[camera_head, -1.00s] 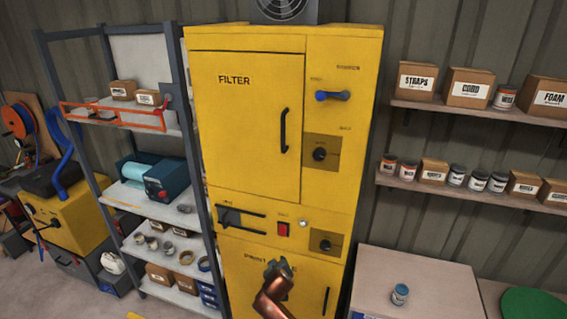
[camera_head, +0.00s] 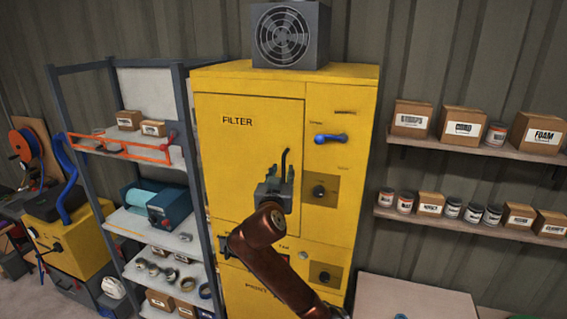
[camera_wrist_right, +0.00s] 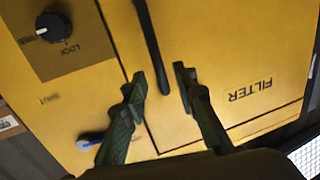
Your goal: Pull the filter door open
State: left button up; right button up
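The yellow filter door (camera_head: 235,165), marked FILTER, sits flush in the tall yellow cabinet and looks closed. Its dark bar handle (camera_head: 284,160) is upright near the door's right edge, its lower part hidden by my gripper. My right gripper (camera_head: 275,183) is in front of the handle. In the right wrist view the open fingers (camera_wrist_right: 160,78) point at the door (camera_wrist_right: 225,45), and one end of the handle (camera_wrist_right: 151,45) shows between the fingertips. I cannot tell whether they touch it. My left gripper is not in view.
A lock dial (camera_head: 319,191) and a blue lever (camera_head: 331,138) are right of the door on the cabinet. A metal shelf unit (camera_head: 122,215) stands close on the left. Wall shelves (camera_head: 480,143) with boxes and cans are on the right, above a bench (camera_head: 415,298).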

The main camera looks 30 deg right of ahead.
aim_at(284, 166)
jog(key=p+x, duration=0.1)
jog(key=x, duration=0.2)
jog(key=shift+w+d+r, duration=0.1)
jog(key=shift+w+d, duration=0.1)
jog(key=shift+d, duration=0.1)
jog(key=shift+w+d, duration=0.15)
jog(key=shift+w, duration=0.2)
jog(key=shift+c, duration=0.2)
grip_shut()
